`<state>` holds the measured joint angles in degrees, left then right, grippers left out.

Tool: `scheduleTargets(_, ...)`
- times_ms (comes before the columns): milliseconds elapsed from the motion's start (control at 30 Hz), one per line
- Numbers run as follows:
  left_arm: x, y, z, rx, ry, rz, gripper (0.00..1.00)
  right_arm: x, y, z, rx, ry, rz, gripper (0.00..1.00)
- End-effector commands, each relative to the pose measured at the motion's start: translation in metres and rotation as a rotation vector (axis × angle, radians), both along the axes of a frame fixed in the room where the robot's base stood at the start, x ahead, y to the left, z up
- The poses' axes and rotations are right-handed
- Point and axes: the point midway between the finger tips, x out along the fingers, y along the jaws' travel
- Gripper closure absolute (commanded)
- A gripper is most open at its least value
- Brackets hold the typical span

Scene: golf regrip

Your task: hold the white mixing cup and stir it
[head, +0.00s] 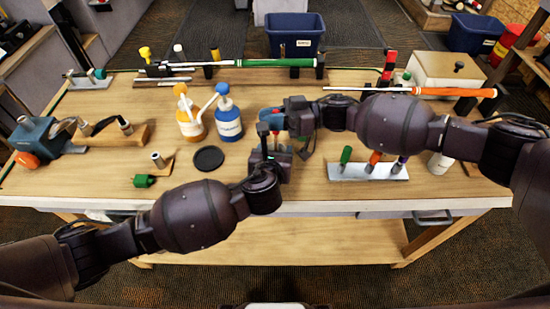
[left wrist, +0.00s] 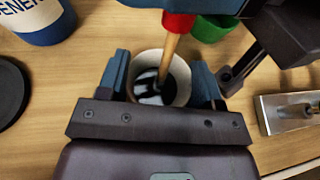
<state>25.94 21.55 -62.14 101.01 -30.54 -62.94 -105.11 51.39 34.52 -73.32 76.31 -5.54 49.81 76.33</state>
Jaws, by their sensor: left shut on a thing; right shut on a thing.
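The white mixing cup (left wrist: 184,78) stands between the fingers of my left gripper (left wrist: 162,84) in the left wrist view, holding dark liquid. My left gripper (head: 270,138) is shut on it; the cup is mostly hidden in the head view. My right gripper (head: 272,116) is shut on the stick, above the left gripper. Its grip is partly hidden.
A blue-labelled bottle (head: 229,122) and an orange-topped bottle (head: 190,118) stand left of the grippers. A black disc (head: 208,158) lies in front of them. A green cup (left wrist: 210,28) is close beyond the white cup. A metal rack with coloured handles (head: 368,172) stands at right.

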Motion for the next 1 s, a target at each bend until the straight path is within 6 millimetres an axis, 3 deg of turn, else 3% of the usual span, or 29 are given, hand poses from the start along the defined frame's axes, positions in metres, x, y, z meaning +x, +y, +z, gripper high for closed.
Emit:
scheduleTargets(567, 0.0, 0.0, 0.0, -0.001, -0.001, -0.001, 0.63, -0.002, 0.003, -0.004, -0.002, 0.006, 0.001, 1.0)
scheduleTargets(1000, 0.0, 0.0, 0.0, 0.0, 0.0, 0.0, 0.63, -0.001, 0.003, 0.024, -0.001, 0.001, 0.001, 1.0)
